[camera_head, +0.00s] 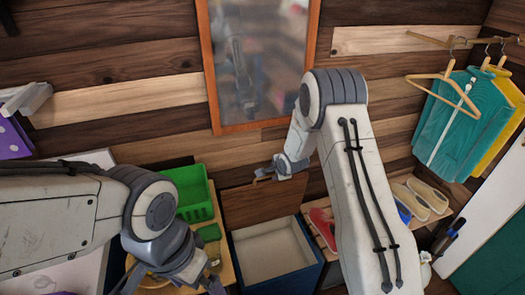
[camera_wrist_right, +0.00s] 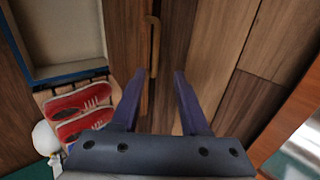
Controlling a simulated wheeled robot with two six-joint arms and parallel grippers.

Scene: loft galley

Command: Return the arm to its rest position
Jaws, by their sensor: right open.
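My right arm reaches in from the lower right and bends back. Its gripper (camera_head: 264,174) is in front of the wooden wall, near the top of an upright brown panel (camera_head: 262,205) behind an open box. In the right wrist view the right gripper (camera_wrist_right: 157,80) has two dark fingers spread apart, with nothing between them.
The open blue-edged box (camera_head: 272,252) stands below the right gripper, with red shoes (camera_head: 323,228) on a rack beside it. A green basket (camera_head: 187,190) is to the left. A framed mirror (camera_head: 258,60) hangs behind. Clothes (camera_head: 465,120) hang at right.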

